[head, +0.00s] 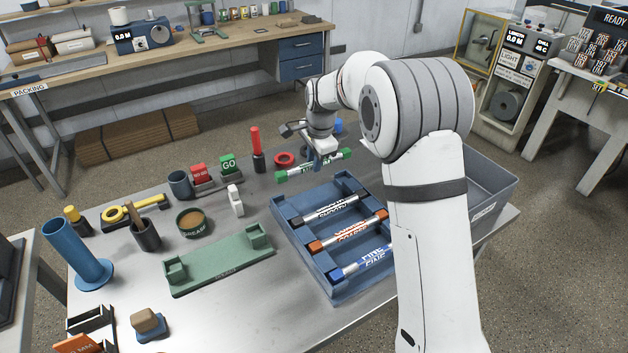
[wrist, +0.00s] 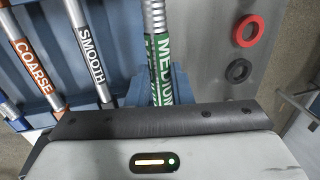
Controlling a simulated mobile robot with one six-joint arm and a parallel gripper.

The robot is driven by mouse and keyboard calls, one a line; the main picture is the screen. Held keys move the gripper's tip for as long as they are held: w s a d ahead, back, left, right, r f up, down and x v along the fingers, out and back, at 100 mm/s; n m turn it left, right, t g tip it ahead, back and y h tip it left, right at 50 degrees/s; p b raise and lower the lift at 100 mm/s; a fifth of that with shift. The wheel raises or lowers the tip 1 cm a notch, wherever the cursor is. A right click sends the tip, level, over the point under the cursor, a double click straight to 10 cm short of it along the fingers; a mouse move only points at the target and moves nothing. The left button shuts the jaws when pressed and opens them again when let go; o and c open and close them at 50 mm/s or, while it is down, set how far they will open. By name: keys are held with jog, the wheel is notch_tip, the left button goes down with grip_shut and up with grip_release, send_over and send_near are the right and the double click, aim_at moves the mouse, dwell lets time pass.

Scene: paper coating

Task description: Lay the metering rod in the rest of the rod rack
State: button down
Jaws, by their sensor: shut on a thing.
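My gripper (head: 318,161) is shut on a metering rod (head: 296,170) with green ends and a green MEDIUM label. In the head view the rod is held level above the far end of the blue rod rack (head: 290,210). In the wrist view the MEDIUM rod (wrist: 160,50) runs between the blue fingers, along the rack's right edge. The rack holds a black-ended SMOOTH rod (head: 325,208), an orange-ended COARSE rod (head: 350,231) and a blue-ended FINE rod (head: 362,265). The rack's far strip, beyond SMOOTH, looks bare. My arm hides part of the rack's right side.
A green stand with two end blocks (head: 222,265) lies left of the rack. A grey bin (head: 480,180) is at the right.

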jog(key=shift+f+p, duration=0.5)
jog(key=shift+f, duration=3.7)
jog(key=c, duration=1.8)
grip_release()
jog(key=shift+f, duration=0.25)
jog(key=o, duration=0.5)
jog(key=shift+r, duration=0.1)
